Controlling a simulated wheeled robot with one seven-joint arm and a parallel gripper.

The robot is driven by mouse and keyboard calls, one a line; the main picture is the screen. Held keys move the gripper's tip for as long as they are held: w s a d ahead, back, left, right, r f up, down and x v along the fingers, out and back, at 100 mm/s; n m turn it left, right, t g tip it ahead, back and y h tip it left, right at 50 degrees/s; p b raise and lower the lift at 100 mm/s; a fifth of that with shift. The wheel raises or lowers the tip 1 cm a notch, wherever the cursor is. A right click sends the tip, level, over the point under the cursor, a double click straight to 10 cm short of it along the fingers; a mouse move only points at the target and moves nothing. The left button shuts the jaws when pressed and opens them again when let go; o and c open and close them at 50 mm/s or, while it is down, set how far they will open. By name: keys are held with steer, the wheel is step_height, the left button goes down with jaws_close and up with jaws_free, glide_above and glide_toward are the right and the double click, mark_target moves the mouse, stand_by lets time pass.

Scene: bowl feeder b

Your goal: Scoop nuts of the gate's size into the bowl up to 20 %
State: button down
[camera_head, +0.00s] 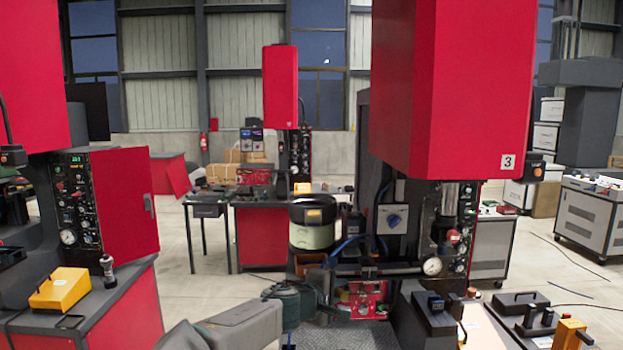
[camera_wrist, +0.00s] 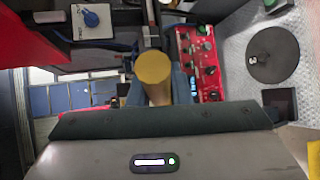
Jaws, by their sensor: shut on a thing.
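In the wrist view my gripper (camera_wrist: 160,94) is shut on a tool with a brown handle (camera_wrist: 158,92). A round yellow end (camera_wrist: 152,67) of the tool faces the camera, so I take it for the scoop; its other end is hidden. In the head view my gripper's dark green body (camera_head: 285,303) is low in the middle, in front of the press. I cannot make out any nuts or the gate.
A red control box (camera_head: 365,298) with knobs stands right of my gripper; it also shows in the wrist view (camera_wrist: 202,64). A large red press housing (camera_head: 440,90) overhangs on the right. A black disc (camera_wrist: 271,55) lies on a grey plate.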

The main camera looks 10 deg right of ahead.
steer(key=w+d+r+m+g+h, duration=0.1)
steer(key=d+r+m+g, duration=0.1)
steer(key=r, duration=0.7)
steer(key=w+d+r+m+g+h, duration=0.1)
steer(key=r+m+g, duration=0.3)
steer(key=r, duration=0.6)
steer(key=shift+w+d+r+m+g+h, duration=0.35)
steer(key=shift+d+h, duration=0.25)
steer(key=shift+d, duration=0.25)
